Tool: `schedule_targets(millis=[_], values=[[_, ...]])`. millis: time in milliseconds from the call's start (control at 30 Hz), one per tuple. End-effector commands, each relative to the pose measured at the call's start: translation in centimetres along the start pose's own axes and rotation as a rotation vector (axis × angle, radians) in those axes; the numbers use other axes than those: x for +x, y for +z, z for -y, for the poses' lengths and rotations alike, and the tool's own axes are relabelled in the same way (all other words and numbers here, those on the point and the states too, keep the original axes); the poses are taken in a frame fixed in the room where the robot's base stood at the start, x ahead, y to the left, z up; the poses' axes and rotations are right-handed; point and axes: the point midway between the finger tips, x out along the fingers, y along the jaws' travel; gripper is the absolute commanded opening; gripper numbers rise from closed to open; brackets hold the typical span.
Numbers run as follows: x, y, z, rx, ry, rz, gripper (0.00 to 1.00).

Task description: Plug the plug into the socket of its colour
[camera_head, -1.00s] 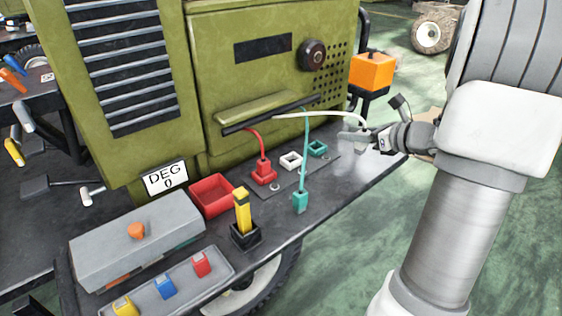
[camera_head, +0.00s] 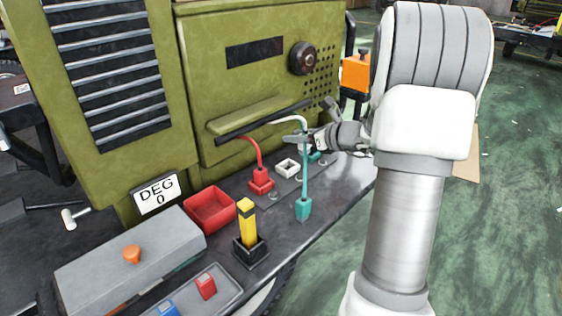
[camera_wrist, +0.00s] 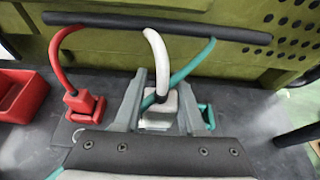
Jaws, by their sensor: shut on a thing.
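My gripper (camera_head: 298,139) is shut on the white plug (camera_wrist: 160,105), which sits between both fingers in the wrist view. Its white cable (camera_wrist: 158,55) arches down from the dark bar. In the head view the plug is largely hidden by my fingers. The white socket (camera_head: 287,167) shows an open top, below and slightly left of my fingertips, apart from them. The red plug (camera_head: 261,178) stands in the red socket. The teal socket (camera_head: 315,157) is partly hidden behind the teal cable and my gripper. The teal plug (camera_head: 303,207) is at the bench's front edge.
A dark bar (camera_head: 262,122) on the green cabinet (camera_head: 240,80) carries the cables. A red bin (camera_head: 210,207), a yellow post (camera_head: 246,222) and a grey box (camera_head: 130,260) stand to the left. The teal cable (camera_head: 305,170) hangs close by my gripper.

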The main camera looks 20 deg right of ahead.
Motion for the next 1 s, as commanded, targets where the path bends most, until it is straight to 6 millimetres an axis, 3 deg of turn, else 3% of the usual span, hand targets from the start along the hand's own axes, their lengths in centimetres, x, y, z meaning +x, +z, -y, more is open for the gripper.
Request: schedule_targets(millis=[100, 233, 367, 633, 1000], values=[[2.6, -0.9, -1.4, 0.000, 0.004, 0.000, 0.00], [4.1, -1.1, -2.1, 0.000, 0.001, 0.001, 0.00], [4.6, -1.3, -2.3, 0.000, 0.000, 0.000, 0.00], [6.0, -4.7, -2.3, 0.002, 0.000, 0.000, 0.00], [6.1, -5.0, -2.3, 0.000, 0.000, 0.001, 0.00]])
